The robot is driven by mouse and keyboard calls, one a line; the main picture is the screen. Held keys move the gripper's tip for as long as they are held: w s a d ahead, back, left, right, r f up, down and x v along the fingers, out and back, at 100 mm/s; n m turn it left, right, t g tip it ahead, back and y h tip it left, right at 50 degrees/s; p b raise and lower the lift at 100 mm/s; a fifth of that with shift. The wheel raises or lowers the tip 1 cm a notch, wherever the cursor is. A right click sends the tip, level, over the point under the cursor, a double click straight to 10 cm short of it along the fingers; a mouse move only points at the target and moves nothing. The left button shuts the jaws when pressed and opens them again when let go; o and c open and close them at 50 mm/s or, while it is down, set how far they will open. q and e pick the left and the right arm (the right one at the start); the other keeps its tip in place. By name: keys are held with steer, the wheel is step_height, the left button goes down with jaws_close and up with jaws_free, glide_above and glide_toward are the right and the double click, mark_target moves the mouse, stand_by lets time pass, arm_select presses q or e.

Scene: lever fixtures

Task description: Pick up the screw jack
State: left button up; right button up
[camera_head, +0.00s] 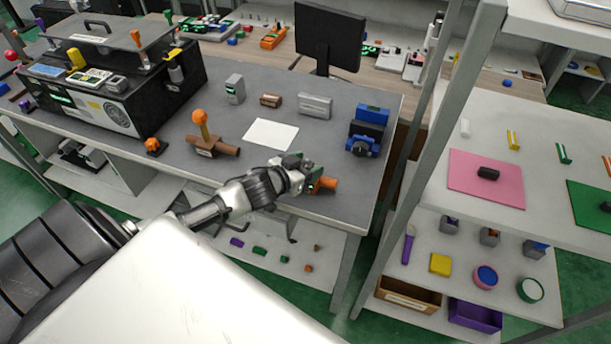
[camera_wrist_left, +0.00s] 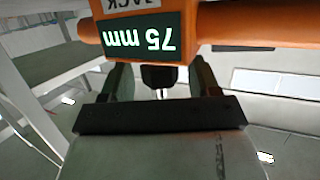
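The screw jack (camera_head: 327,184) shows as an orange piece near the front right edge of the grey table; my left gripper hides part of it. In the left wrist view the orange jack (camera_wrist_left: 250,22) fills the top, with upside-down "JACK" and "75 mm" labels. My left gripper (camera_head: 306,175) is right at the jack. Its fingers (camera_wrist_left: 162,72) stand apart, their tips by the labelled block, with a dark knob showing between them. Whether they touch the jack, I cannot tell. My right gripper is not in view.
A brown lever fixture with an orange ball (camera_head: 200,117) stands left of my gripper. A white sheet (camera_head: 270,134) lies behind it, and a blue-black device (camera_head: 367,130) stands to the right. A metal shelf post (camera_head: 430,140) rises beyond the table's right end.

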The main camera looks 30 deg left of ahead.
arm_select(q)
jaws_close()
steer(key=shift+r, duration=0.1)
steer(key=shift+w+r, duration=0.1)
steer(key=shift+r, duration=0.15)
steer(key=r, duration=0.3)
steer(key=shift+s+d+r+b, duration=0.2)
steer(key=shift+d+r+b, duration=0.05)
steer(key=shift+r+b, duration=0.1)
steer(key=s+d+r+b, duration=0.1)
steer(key=s+d+r, duration=0.55)
steer(key=d, duration=0.25)
steer(key=s+d+f+n+y, duration=0.1)
steer(key=s+d+y, duration=0.1)
steer(key=s, duration=0.6)
steer(key=shift+d+f+n, duration=0.3)
steer(key=shift+d+n, duration=0.1)
steer(key=shift+d, duration=0.4)
